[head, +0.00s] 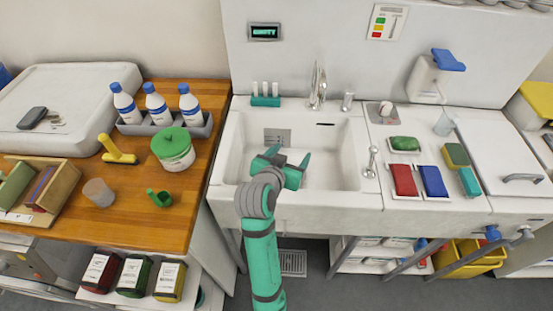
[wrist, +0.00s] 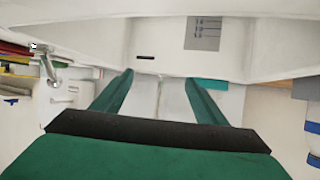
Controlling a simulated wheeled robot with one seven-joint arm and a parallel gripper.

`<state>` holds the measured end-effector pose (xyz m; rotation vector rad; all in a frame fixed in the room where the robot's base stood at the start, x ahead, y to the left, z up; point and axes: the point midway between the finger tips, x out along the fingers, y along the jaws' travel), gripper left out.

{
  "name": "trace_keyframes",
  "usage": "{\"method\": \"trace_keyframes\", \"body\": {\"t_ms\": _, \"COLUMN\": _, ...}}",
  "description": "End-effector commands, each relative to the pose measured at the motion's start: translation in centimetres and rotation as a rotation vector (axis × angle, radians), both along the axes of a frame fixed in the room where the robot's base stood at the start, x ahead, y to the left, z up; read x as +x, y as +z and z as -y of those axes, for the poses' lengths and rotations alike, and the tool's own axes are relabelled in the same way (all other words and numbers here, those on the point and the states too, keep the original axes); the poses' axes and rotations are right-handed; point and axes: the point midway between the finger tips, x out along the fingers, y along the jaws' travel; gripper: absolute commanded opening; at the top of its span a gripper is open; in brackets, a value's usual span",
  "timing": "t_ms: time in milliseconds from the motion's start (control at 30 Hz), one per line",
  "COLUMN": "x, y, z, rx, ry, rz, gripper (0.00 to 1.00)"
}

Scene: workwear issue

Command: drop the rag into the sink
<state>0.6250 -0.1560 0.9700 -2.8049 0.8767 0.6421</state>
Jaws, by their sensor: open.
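The white sink (head: 335,170) is in the middle of the head view, and its inside fills much of the wrist view (wrist: 150,50). My gripper (head: 288,157) is over the sink basin with its fingers apart. In the wrist view my gripper (wrist: 160,80) is open with no object visible between the fingers. I cannot pick out the rag for certain. A red flat piece (head: 403,180) and a blue flat piece (head: 433,181) lie on the ledge right of the basin; I cannot tell whether either is cloth. No rag shows in the visible part of the basin; my gripper hides some of it.
A tap (head: 318,88) stands behind the basin. Green soap (head: 404,144) and sponges (head: 457,154) sit on the right ledge. On the wooden counter (head: 130,205) at left are several bottles in a grey caddy (head: 165,127) and a green-lidded tub (head: 174,150).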

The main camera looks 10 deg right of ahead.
Motion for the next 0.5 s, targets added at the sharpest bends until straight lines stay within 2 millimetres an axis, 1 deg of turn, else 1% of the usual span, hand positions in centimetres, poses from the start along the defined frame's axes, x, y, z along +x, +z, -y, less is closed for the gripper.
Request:
{"method": "trace_keyframes", "body": {"t_ms": 33, "x": -0.7, "y": 0.5, "z": -0.6, "rx": 0.0, "ry": 0.003, "rz": 0.002, "gripper": 0.67}}
{"method": "trace_keyframes", "body": {"t_ms": 200, "x": -2.6, "y": 1.6, "z": -1.9, "rx": 0.0, "ry": 0.002, "rz": 0.002, "gripper": 0.67}}
{"method": "trace_keyframes", "body": {"t_ms": 333, "x": -3.6, "y": 2.1, "z": -2.5, "rx": -0.001, "ry": 0.0, "rz": 0.001, "gripper": 0.67}}
{"method": "trace_keyframes", "body": {"t_ms": 500, "x": -3.9, "y": 2.3, "z": -2.7, "rx": 0.0, "ry": -0.001, "rz": 0.0, "gripper": 0.67}}
